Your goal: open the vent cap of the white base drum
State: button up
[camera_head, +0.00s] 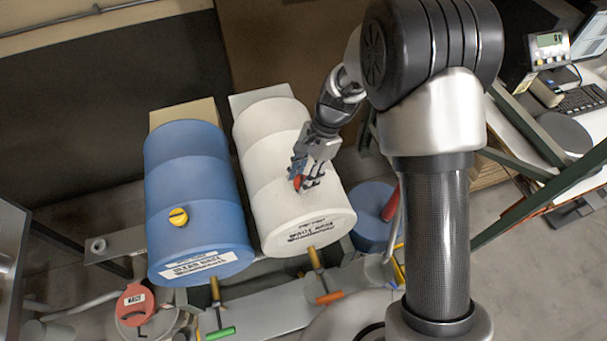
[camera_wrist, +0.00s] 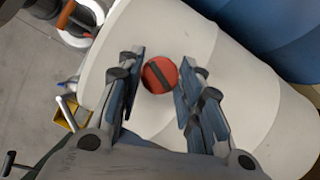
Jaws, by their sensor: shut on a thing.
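The white base drum (camera_head: 275,150) lies on its side in the rack, with dark lettering near its front end. It also fills much of the wrist view (camera_wrist: 190,30). Its red vent cap (camera_wrist: 160,75) is on the upper side and has a dark bar running diagonally across its top. The cap shows only as a small red patch (camera_head: 297,182) in the head view, partly hidden by my fingers. My gripper (camera_head: 306,180) reaches down to the drum top. In the wrist view my gripper (camera_wrist: 160,82) has a finger on each side of the cap and is shut on it.
A blue drum (camera_head: 195,185) with a yellow cap (camera_head: 178,217) lies close on the left. A green-handled tap (camera_head: 220,333) and an orange-handled tap (camera_head: 328,297) project below the drums. A round blue container (camera_head: 372,205) stands to the right. A bench with a scale display (camera_head: 550,40) is at upper right.

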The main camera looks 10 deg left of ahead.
jog(key=n, duration=0.2)
jog(key=n+g+h, duration=0.1)
jog(key=n, duration=0.2)
jog(key=shift+a+h, duration=0.1)
jog(key=shift+h, duration=0.2)
dwell(0.4)
jog(key=o, duration=1)
jog(key=shift+o, duration=0.2)
jog(key=v, duration=1.2)
jog(key=shift+w+a, duration=0.1)
